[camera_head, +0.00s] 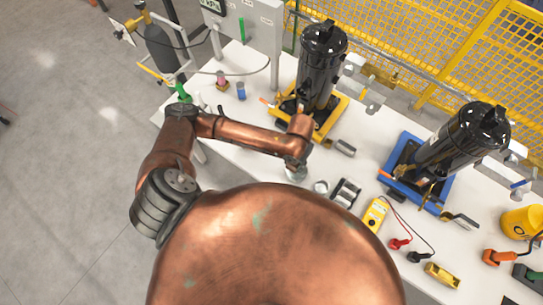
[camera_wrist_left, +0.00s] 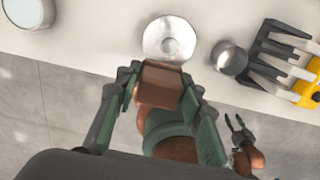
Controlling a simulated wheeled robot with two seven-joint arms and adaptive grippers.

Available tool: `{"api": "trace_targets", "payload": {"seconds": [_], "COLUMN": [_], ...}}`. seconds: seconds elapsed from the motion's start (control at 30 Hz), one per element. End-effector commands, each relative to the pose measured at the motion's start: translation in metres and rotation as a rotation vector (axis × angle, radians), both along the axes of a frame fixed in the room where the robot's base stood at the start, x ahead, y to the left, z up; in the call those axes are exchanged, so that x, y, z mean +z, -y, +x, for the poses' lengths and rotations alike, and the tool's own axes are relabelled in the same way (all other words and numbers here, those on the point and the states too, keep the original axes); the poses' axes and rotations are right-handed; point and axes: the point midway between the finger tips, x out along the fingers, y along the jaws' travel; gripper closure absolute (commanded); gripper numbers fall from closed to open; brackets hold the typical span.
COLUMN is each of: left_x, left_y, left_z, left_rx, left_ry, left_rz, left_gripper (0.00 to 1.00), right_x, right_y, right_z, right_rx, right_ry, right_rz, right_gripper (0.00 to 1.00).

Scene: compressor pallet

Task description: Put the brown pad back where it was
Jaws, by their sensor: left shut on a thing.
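In the left wrist view the brown pad (camera_wrist_left: 160,84) is a small block between the green fingers of my left gripper (camera_wrist_left: 155,92), which is shut on it. Just beyond the pad a round silver disc (camera_wrist_left: 168,40) lies on the white table; I cannot tell whether the pad touches it. In the head view my left arm reaches over the table's near edge, and its wrist hides the gripper and pad. My right gripper (camera_wrist_left: 236,126) shows small at the lower right of the wrist view, its fingers apart and nothing seen between them.
Two black compressors stand on the white table, one on a yellow base (camera_head: 332,117), one on a blue base (camera_head: 435,200). A yellow meter (camera_head: 374,215) with leads, a yellow container (camera_head: 521,223) and small cylinders lie around. A yellow fence (camera_head: 450,45) stands behind.

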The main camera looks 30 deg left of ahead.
Motion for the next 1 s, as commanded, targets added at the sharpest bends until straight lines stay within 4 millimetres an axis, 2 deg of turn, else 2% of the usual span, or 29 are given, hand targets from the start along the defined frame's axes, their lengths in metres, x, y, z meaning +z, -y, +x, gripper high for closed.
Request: {"api": "trace_targets", "payload": {"seconds": [0.33, 0.5, 0.87, 1.0], "left_x": [-0.036, -0.068, -0.098, -0.118], "left_y": [-0.080, -0.101, -0.125, -0.122], "left_z": [0.023, 0.030, 0.038, 0.038], "left_rx": [0.009, 0.007, 0.006, 0.005], "left_ry": [-0.003, -0.003, -0.002, -0.001], "left_rz": [0.005, 0.002, 0.003, 0.000], "left_gripper": [0.87, 0.87, 0.87, 0.87], "right_x": [0.005, 0.003, 0.002, 0.000], "right_y": [0.002, 0.002, 0.002, 0.002], "right_z": [0.010, 0.010, 0.009, 0.009], "right_rx": [0.003, 0.003, 0.003, 0.003], "right_ry": [0.013, 0.012, 0.012, 0.011], "right_rz": [-0.002, -0.002, -0.002, -0.002], "right_gripper": [0.60, 0.60, 0.60, 0.60]}}
